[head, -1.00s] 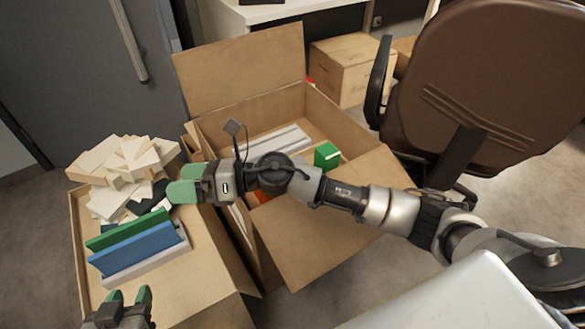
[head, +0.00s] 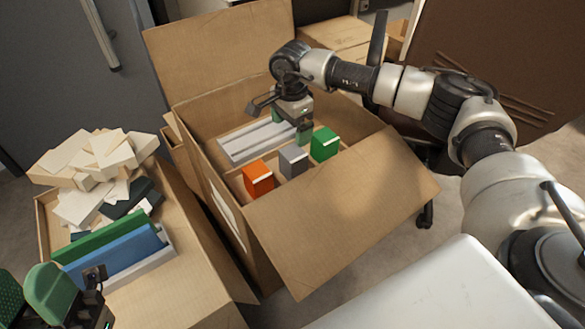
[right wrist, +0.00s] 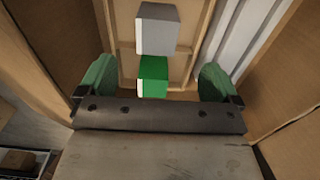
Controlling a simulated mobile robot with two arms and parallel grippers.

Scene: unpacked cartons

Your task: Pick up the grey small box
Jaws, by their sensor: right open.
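The grey small box (head: 293,161) stands in the open carton (head: 350,215), between an orange box (head: 258,179) and a green box (head: 324,144). My right gripper (head: 290,125) is open and empty, pointing down into the carton just behind the row of boxes. In the right wrist view the grey small box (right wrist: 157,30) is ahead of the open fingers (right wrist: 156,80), with the green box (right wrist: 153,76) in the gap's line of sight. The gripper does not appear to touch the grey box. My left gripper (head: 35,292) is at the lower left, empty, its fingers apart.
Light grey long pieces (head: 262,142) lie in the carton behind the small boxes. A second carton (head: 195,285) at left holds green, blue and white slabs and a heap of pale blocks (head: 95,165). Carton flaps and a brown chair (head: 500,65) stand around.

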